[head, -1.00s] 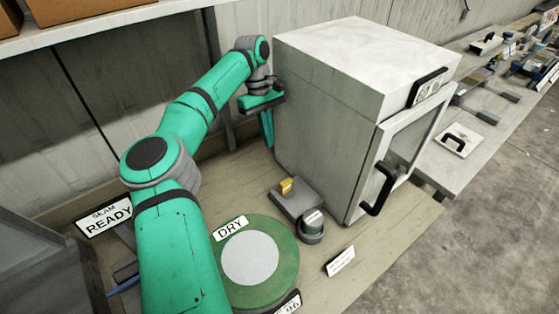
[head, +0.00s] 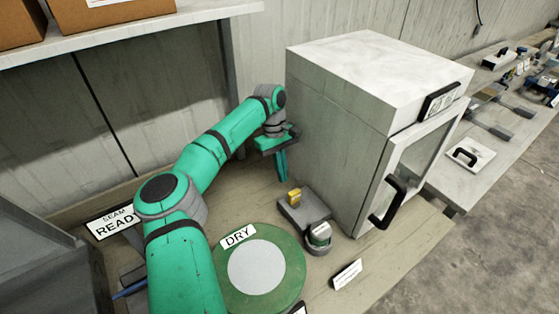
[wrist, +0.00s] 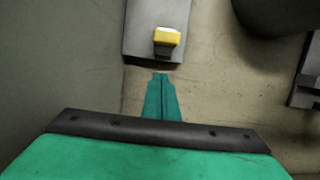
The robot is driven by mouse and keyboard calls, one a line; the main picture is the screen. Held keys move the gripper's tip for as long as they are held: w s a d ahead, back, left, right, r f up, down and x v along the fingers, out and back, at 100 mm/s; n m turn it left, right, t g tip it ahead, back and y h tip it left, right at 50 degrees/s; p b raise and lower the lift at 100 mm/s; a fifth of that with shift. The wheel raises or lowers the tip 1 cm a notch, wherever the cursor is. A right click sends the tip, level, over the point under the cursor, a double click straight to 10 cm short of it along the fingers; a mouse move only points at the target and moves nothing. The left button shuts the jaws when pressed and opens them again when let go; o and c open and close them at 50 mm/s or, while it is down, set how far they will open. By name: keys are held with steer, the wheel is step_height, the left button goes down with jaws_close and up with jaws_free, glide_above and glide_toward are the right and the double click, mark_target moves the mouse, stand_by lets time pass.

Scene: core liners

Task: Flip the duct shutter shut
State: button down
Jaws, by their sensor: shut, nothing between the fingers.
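A small yellow tab (head: 294,195) stands on a flat grey block (head: 291,210) on the bench, beside the left side of a box-shaped oven. I take this to be the shutter's lever, but no label shows that. In the wrist view the yellow tab (wrist: 167,37) sits near the front end of the grey block (wrist: 143,48). My gripper (head: 283,179) points down, just behind and left of the tab in the head view. In the wrist view my gripper (wrist: 161,75) is shut and empty, its fingertips just short of the block's edge, apart from the tab.
The white oven (head: 335,130) stands close to my gripper's right. A small jar (head: 319,236) on a dark base sits in front of the block. A green round mat (head: 290,279) labelled DRY lies nearer. A card (head: 347,274) stands near the bench edge.

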mark_target(294, 197)
steer(key=shift+s+d+f, duration=0.1)
steer(key=shift+s+d, duration=0.5)
steer(key=shift+s, duration=0.25)
steer(key=shift+s+d+f, duration=0.1)
steer(key=shift+s+d, duration=0.5)
steer(key=shift+s, duration=0.25)
